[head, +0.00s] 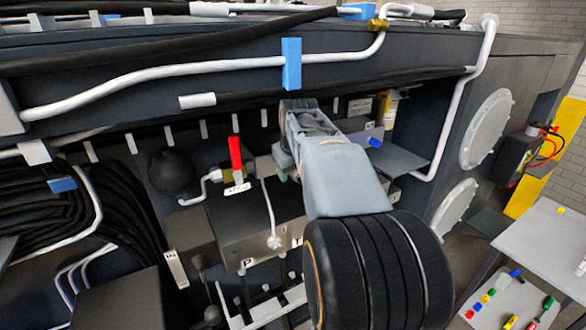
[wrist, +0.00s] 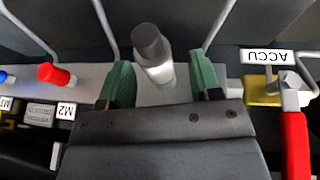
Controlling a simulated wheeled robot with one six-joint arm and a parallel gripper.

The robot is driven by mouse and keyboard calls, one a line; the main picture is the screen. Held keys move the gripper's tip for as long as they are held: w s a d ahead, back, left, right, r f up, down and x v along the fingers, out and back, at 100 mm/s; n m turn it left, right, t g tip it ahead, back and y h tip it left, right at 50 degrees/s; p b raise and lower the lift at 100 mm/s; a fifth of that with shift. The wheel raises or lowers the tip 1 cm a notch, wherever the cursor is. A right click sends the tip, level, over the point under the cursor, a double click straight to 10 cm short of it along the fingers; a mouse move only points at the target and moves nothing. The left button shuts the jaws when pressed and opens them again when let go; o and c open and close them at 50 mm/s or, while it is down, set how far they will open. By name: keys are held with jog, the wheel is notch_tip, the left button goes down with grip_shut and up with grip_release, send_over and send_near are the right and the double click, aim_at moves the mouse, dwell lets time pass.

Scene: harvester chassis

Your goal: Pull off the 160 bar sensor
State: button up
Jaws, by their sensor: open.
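In the wrist view, a short upright sensor-like cylinder (wrist: 152,48) with a dark cap and a light grey body stands on a grey block. No 160 bar marking is readable on it. My gripper (wrist: 162,84) has its two green fingers apart, one on each side of this cylinder. The cylinder's lower part shows between the fingers. I cannot tell whether either finger touches it. In the head view, my arm covers the cylinder and most of the gripper.
A red lever (wrist: 296,145) on a yellow valve (wrist: 262,88), by the ACCU label (wrist: 267,57), is close to the right. A red cap (wrist: 56,74) and M2 label (wrist: 66,110) lie left. White pipes rise behind. A table (head: 545,245) with small coloured parts stands far right.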

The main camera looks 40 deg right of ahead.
grip_shut()
dwell(0.8)
jog(key=shift+s, duration=0.15)
jog(key=shift+s+a+b, duration=0.15)
jog(key=shift+s+b, duration=0.35)
jog(key=shift+s, duration=0.5)
jog(key=shift+s+a+b, duration=0.15)
jog(key=shift+s+b, duration=0.3)
jog(key=shift+s, duration=0.5)
